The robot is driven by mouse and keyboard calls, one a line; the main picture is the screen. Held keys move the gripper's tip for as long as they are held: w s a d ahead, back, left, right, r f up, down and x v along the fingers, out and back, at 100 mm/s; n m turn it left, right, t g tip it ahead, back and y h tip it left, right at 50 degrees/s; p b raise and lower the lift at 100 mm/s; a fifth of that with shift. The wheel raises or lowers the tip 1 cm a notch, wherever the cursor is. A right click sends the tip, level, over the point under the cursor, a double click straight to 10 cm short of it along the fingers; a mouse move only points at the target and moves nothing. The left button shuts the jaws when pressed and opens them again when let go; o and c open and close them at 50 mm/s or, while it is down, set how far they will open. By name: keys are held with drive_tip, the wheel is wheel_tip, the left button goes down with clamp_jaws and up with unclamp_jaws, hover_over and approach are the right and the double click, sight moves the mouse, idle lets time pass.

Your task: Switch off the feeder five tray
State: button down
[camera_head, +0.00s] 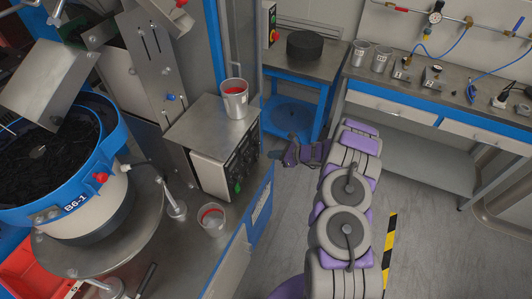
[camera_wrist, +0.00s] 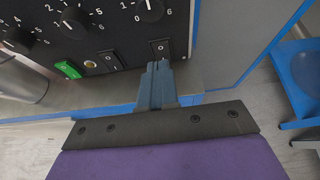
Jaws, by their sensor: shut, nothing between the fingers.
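A control box (camera_head: 213,125) with a dark front panel stands on the metal bench. In the wrist view its panel (camera_wrist: 85,35) carries several numbered dials, a green rocker switch (camera_wrist: 68,69), a black rocker switch (camera_wrist: 110,58) and another black rocker switch (camera_wrist: 160,48) further right. No label naming feeder five or its tray is readable. My gripper (camera_wrist: 155,70) is shut and empty, its fingertips just below the right-hand black switch; whether they touch it I cannot tell. In the head view my gripper (camera_head: 277,155) is small, right of the box.
A cup (camera_head: 235,98) with red inside stands on the box, and another cup (camera_head: 211,219) stands on the bench in front. A bowl feeder (camera_head: 85,220) marked B6-1 is at left. A blue-framed table (camera_head: 306,68) stands behind.

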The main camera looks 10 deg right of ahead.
drive_tip(key=r+p+v, duration=0.1)
drive_tip(key=v, duration=0.7)
drive_tip(key=shift+r, duration=0.35)
